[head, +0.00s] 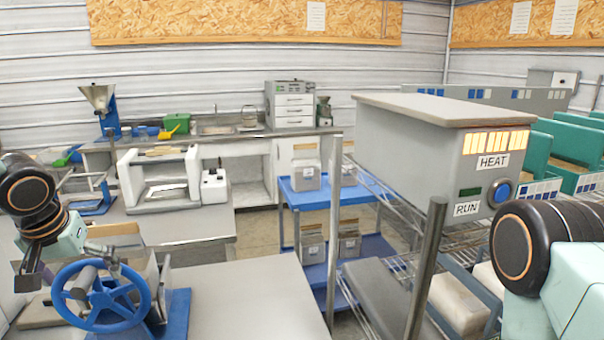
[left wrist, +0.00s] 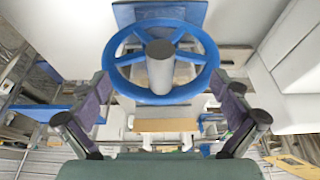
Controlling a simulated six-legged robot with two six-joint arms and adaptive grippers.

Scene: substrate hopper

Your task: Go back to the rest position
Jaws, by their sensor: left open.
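My left gripper (head: 76,268) is at the lower left of the head view, beside a blue handwheel (head: 101,318) with a grey hub handle. In the left wrist view my left gripper (left wrist: 160,92) is open, one finger on each side, with nothing held. The blue handwheel (left wrist: 205,78) and its grey knob (left wrist: 160,66) show between and beyond the fingers. I cannot tell whether a finger touches the rim. My right arm (head: 545,250) enters at the right edge of the head view; its gripper is out of view.
The bench (head: 255,300) right of the wheel is bare. A grey box labelled HEAT and RUN (head: 440,145) stands on a wire rack near my right arm. Metal posts (head: 426,265) rise in front. A blue cart (head: 316,195) holds several containers.

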